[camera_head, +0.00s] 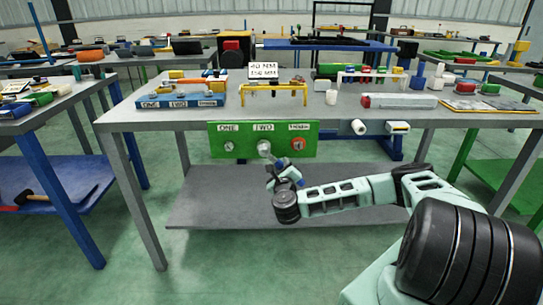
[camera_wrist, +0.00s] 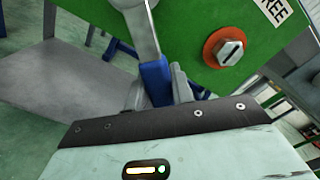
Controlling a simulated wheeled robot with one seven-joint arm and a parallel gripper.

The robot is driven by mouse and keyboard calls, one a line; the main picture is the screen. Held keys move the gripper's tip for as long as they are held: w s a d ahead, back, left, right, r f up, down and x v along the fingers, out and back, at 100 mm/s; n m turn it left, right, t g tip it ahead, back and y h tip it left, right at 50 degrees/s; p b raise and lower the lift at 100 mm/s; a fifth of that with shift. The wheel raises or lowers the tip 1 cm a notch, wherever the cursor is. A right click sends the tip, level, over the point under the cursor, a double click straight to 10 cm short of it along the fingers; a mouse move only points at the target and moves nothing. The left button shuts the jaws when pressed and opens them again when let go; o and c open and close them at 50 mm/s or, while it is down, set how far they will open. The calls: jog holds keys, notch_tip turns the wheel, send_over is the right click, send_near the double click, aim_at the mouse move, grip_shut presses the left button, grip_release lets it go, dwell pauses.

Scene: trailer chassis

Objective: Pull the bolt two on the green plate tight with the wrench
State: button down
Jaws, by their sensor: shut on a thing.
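The green plate (camera_head: 247,151) hangs on the front edge of the grey table, with labels ONE, TWO and THREE; it also fills the top of the wrist view (camera_wrist: 195,35). The wrench (camera_wrist: 143,32) has a metal shaft and a blue handle (camera_wrist: 154,78). My gripper (camera_wrist: 157,90) is shut on the blue handle. In the head view my gripper (camera_head: 278,172) is just below the plate, and the wrench head (camera_head: 264,147) lies over the bolt under TWO. That bolt is mostly hidden, so I cannot tell how it is seated. Bolt three (camera_wrist: 230,52) has an orange-red ring and a slot.
Bolt one (camera_head: 229,146) is at the plate's left. A lower grey shelf (camera_head: 215,200) lies beneath my arm. Open floor lies in front.

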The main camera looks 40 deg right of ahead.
jog(key=shift+w+a+f+m+b, duration=0.25)
jog(key=shift+a+f+m+b, duration=0.2)
jog(key=shift+m+b, duration=0.4)
jog(key=shift+w, duration=0.1)
jog(key=shift+w+a+f+m+b, duration=0.3)
jog(key=shift+a+m+b, duration=0.2)
jog(key=shift+m+b, duration=0.45)
jog(key=shift+f, duration=0.1)
jog(key=shift+w+a+f+m+b, duration=0.1)
jog(key=shift+w+a+m+b, duration=0.15)
jog(key=shift+m+b, duration=0.25)
jog(key=shift+w+a+f+m+b, duration=0.1)
jog(key=shift+a+m+b, duration=0.2)
jog(key=shift+m+b, duration=0.2)
jog(key=shift+a, duration=0.1)
jog(key=shift+s+n+p, duration=0.15)
jog(key=shift+n+p, duration=0.15)
jog(key=shift+p, duration=0.1)
